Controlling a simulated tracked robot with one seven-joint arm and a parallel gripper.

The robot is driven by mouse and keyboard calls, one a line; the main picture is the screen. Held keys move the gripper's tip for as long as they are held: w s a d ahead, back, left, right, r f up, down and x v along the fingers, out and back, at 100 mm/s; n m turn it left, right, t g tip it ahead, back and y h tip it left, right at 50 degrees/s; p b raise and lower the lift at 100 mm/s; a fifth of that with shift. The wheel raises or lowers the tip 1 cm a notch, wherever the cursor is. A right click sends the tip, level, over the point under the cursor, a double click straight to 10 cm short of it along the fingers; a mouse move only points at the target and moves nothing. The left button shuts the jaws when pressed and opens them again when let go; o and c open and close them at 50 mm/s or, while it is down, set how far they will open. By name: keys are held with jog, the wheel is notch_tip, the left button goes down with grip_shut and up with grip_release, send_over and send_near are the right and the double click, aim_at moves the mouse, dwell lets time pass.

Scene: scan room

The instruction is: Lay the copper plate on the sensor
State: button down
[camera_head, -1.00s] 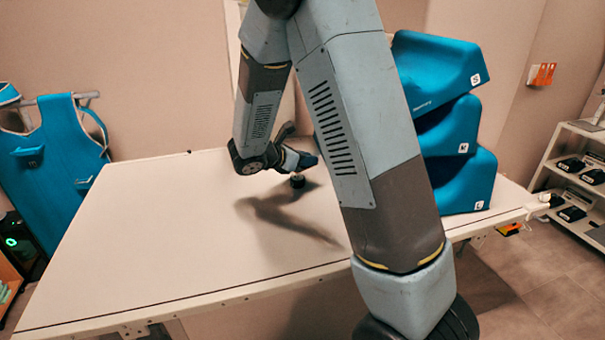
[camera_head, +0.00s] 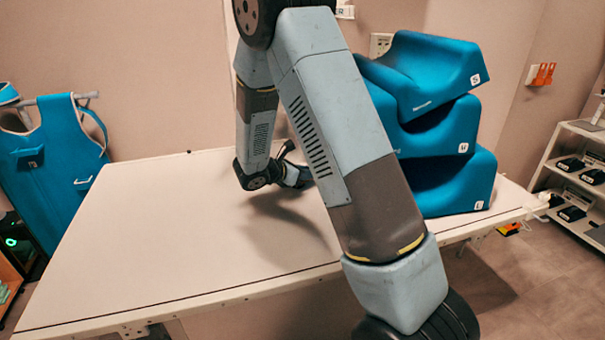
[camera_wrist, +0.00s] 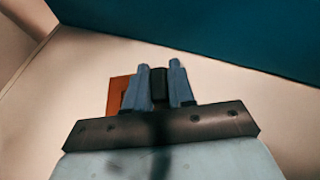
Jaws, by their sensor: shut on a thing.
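My gripper (camera_wrist: 160,68) is low over the right half of the table; in the head view (camera_head: 300,176) my arm link partly covers it. In the wrist view its two blue-grey fingers are shut on a small black block (camera_wrist: 160,86). A flat orange-brown piece, seemingly the copper plate (camera_wrist: 118,94), shows left of the left finger. The finger and gripper body cover part of it. I cannot tell whether the plate is joined to the black block or lies under it. I cannot make out a sensor for certain in either view.
The pale table (camera_head: 150,235) is bare on its left and front. Stacked blue foam wedges (camera_head: 455,185) stand right of my arm, and a blue surface fills the top of the wrist view. A blue apron (camera_head: 50,170) hangs at left; a shelf (camera_head: 575,165) stands at right.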

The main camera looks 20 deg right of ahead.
jog(key=c, duration=1)
grip_release()
jog(key=shift+o, duration=0.2)
jog(key=v, duration=1.2)
jog(key=s+d+r+m+g+y, duration=0.2)
jog(key=s+d+r+m+y, duration=0.1)
jog(key=s+d+r+m, duration=0.3)
jog(key=s+d+r+m+g+y, duration=0.2)
jog(key=s+d+r+m, duration=0.3)
jog(key=s, duration=0.4)
jog(key=s+a+r+m+t+y, duration=0.1)
jog(key=s+r+m+t+y, duration=0.1)
jog(key=s, duration=0.5)
jog(key=s+a+r+m+t+y, duration=0.2)
jog(key=s+r+m+y, duration=0.3)
jog(key=s+m, duration=0.3)
jog(key=shift+a+r+m+t, duration=0.2)
jog(key=shift+r+m+t, duration=0.1)
jog(key=shift+r+m, duration=0.45)
